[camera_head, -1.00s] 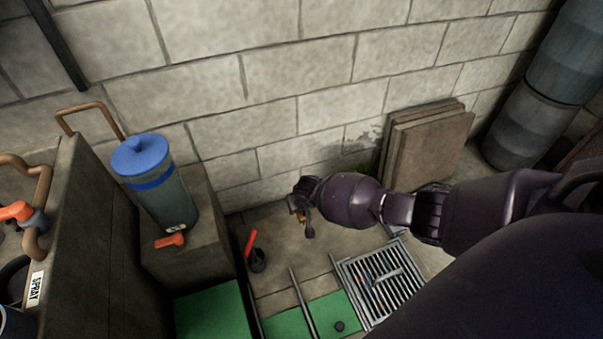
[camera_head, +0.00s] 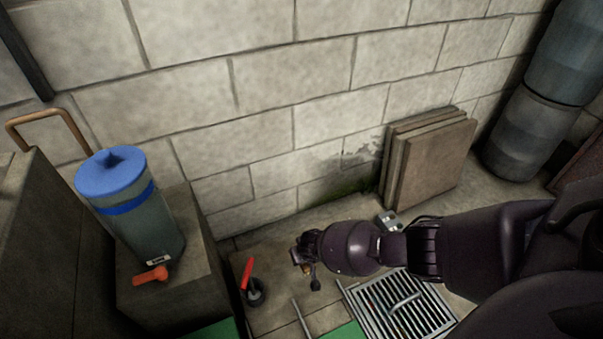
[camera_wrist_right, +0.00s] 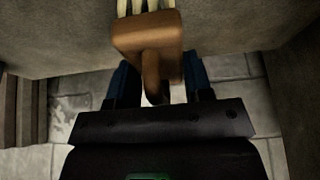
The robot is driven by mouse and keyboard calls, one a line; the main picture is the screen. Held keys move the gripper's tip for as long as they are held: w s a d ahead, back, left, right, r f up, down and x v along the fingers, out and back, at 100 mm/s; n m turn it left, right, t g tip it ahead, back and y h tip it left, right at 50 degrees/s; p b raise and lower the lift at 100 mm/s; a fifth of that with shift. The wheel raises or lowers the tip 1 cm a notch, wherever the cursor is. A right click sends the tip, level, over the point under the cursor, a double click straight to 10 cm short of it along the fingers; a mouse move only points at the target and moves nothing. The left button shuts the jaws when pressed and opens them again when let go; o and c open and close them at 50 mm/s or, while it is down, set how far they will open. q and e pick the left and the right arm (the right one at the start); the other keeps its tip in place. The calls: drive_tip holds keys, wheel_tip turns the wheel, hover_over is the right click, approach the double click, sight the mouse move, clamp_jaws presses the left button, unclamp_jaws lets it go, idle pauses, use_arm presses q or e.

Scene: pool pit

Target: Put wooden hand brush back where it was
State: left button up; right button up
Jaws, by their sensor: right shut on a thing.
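The wooden hand brush (camera_wrist_right: 147,38) shows in the right wrist view, with a brown wooden body and handle and pale bristles at the top edge. My right gripper (camera_wrist_right: 158,85) is shut on its handle, one dark finger on each side. In the head view my right gripper (camera_head: 306,262) is low in front of the block wall, above the stone floor. Only a small brown bit of the brush shows there; the arm and gripper hide the rest. My left gripper is not in view.
A red-handled tool (camera_head: 247,277) is on the floor left of my gripper. A metal grate (camera_head: 402,305), leaning slabs (camera_head: 432,165) and a thick pipe (camera_head: 530,130) are right.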

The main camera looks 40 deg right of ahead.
drive_tip(key=f+b, duration=0.2)
drive_tip(key=f, duration=0.2)
drive_tip(key=shift+s, duration=0.2)
drive_tip(key=shift+w+f, duration=0.1)
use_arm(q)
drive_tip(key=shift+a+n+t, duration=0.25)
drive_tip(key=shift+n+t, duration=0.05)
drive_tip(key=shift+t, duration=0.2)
use_arm(e)
drive_tip(key=shift+w, duration=0.1)
drive_tip(key=o, duration=1)
drive_tip(key=shift+c, duration=0.2)
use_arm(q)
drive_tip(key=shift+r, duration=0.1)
